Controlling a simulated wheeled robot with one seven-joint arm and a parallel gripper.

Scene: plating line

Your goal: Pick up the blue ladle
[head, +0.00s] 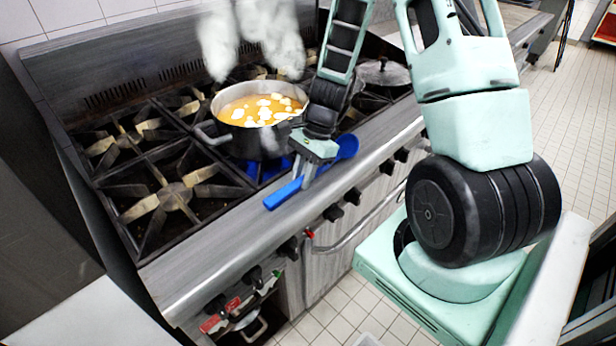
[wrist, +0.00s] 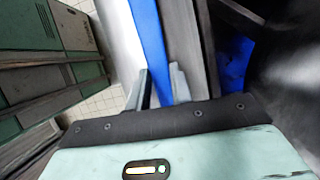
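The blue ladle (head: 284,194) lies along the steel front ledge of the stove, its handle end toward the lower left and its rounded bowl (head: 347,146) at the upper right. My gripper (head: 309,178) points down over its handle. In the wrist view, the blue handle (wrist: 149,35) runs between my two fingers (wrist: 160,85), which sit close together, one on each side of it, with little or no gap. They look shut on the handle. The ladle looks at ledge height; I cannot tell whether it touches the ledge.
A steel pot (head: 258,138) of orange soup with white pieces stands on a burner just behind my gripper, with blue underneath and steam above. A lidded pan (head: 384,74) sits farther back right. Black knobs (head: 334,212) line the stove front. The left burners (head: 172,197) are empty.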

